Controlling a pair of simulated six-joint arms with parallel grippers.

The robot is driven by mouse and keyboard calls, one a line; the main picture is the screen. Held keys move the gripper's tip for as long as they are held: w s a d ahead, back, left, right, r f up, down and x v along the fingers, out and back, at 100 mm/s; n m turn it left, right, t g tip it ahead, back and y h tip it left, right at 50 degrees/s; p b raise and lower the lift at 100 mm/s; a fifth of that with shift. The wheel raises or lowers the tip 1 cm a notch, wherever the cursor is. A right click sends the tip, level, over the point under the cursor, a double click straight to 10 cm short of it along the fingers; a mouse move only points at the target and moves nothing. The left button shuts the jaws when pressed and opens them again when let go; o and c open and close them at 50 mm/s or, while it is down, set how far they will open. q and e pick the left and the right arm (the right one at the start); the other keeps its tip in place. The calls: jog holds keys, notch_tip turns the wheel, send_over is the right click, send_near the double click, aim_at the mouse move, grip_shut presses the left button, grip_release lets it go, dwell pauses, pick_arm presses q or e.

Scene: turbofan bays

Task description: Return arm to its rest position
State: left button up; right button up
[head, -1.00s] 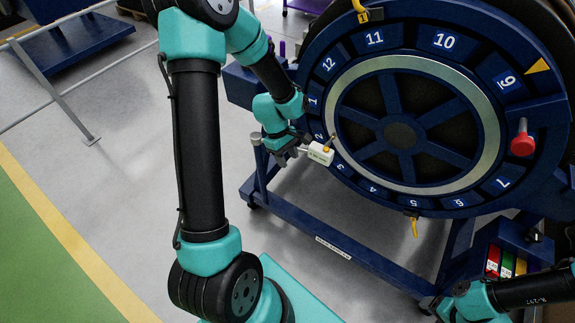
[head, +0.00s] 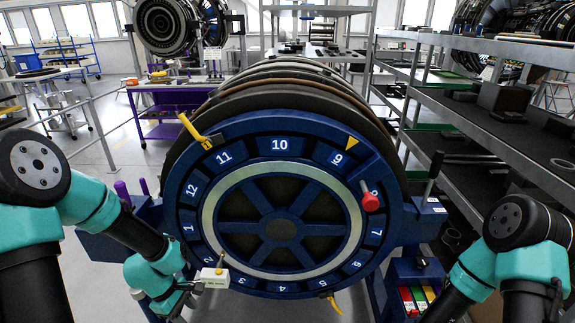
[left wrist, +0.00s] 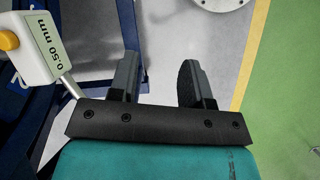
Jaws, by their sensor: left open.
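My left gripper (head: 190,290) is at the lower left of the blue numbered wheel (head: 280,147). In the left wrist view its two dark fingers (left wrist: 160,82) stand apart, with bare floor between them. A white box (head: 214,279) with an orange knob sits by the wheel's lower-left rim, just right of the gripper in the head view. In the left wrist view the box (left wrist: 38,58) reads "0.50 mm"; a metal strip runs from it toward the gripper's base, outside the fingers. Whether they touch is unclear. My right arm (head: 510,250) comes in from the right; its gripper is out of view.
The wheel carries a red knob (head: 371,202), a yellow pointer (head: 352,143) and a yellow clip (head: 190,128). Coloured blocks (head: 415,299) sit at the lower right. Grey shelving (head: 480,100) lines the right side. Open floor (head: 95,165) lies at left.

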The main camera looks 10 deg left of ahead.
pick_arm(q)
jog(key=s+d+f+m+t, duration=0.1)
jog(key=s+d+f+m, duration=0.2)
jog(key=d+f+m, duration=0.9)
notch_tip(320, 180, down, 4)
jog(key=m, duration=0.2)
jog(key=shift+s+d+r+m+y, duration=0.2)
jog(key=shift+d+m+y, duration=0.1)
jog(key=shift+d+m, duration=0.1)
jog(key=shift+a, duration=0.1)
